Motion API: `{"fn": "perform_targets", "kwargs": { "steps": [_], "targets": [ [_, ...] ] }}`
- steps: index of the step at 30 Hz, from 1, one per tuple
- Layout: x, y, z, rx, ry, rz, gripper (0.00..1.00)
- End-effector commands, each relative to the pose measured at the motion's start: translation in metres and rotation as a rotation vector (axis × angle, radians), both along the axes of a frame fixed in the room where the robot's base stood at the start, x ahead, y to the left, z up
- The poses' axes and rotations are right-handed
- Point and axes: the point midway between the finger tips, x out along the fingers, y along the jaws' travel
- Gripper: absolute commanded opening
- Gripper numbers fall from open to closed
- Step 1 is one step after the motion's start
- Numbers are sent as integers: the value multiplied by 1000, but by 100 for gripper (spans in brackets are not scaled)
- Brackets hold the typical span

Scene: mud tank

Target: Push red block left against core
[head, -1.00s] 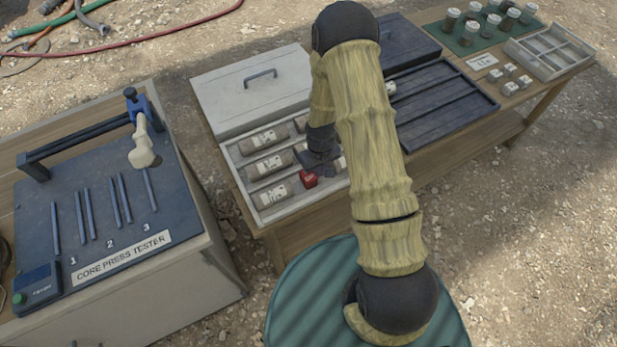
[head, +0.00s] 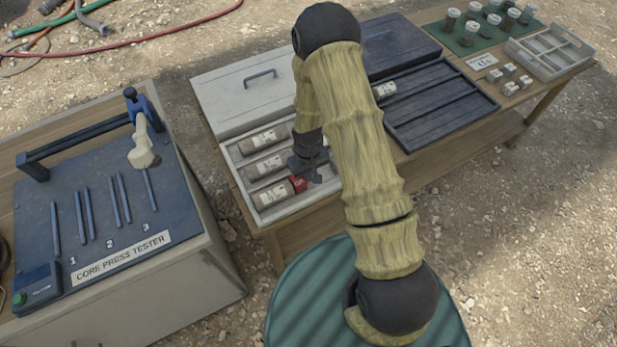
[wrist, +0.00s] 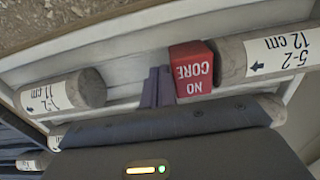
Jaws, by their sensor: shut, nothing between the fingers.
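The red block (head: 298,184), marked "NO CORE", sits in the front row of the pale core box (head: 297,207). In the wrist view the red block (wrist: 192,72) has its far side right up to the end of a grey core (wrist: 234,62) labelled 5-2, 12 cm. I see no clear gap between them. In the head view this core (head: 271,195) lies left of the block. My gripper (head: 306,179) is shut and empty, on the block's right. In the wrist view its fingertips (wrist: 157,88) are against or very close to the block's near side.
Another core (wrist: 65,93) lies on the gripper's other side in the wrist view. More cores (head: 263,139) fill the rows behind. A dark tray (head: 440,108) is to the right, and the press tester (head: 95,215) stands left across a gap.

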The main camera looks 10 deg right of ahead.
Motion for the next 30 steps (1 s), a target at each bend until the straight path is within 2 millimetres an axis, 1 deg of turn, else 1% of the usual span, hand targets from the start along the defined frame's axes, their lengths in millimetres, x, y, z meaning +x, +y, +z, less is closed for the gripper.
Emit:
{"fn": "perform_targets", "kwargs": {
  "steps": [3, 7, 22, 30],
  "targets": [
    [-1, 4, 0, 0, 0, 0, 0],
    [0, 1, 2, 0, 0, -2, 0],
    [7, -23, 20, 1, 1, -2, 0],
    [8, -25, 20, 0, 0, 1, 0]
  ]
}}
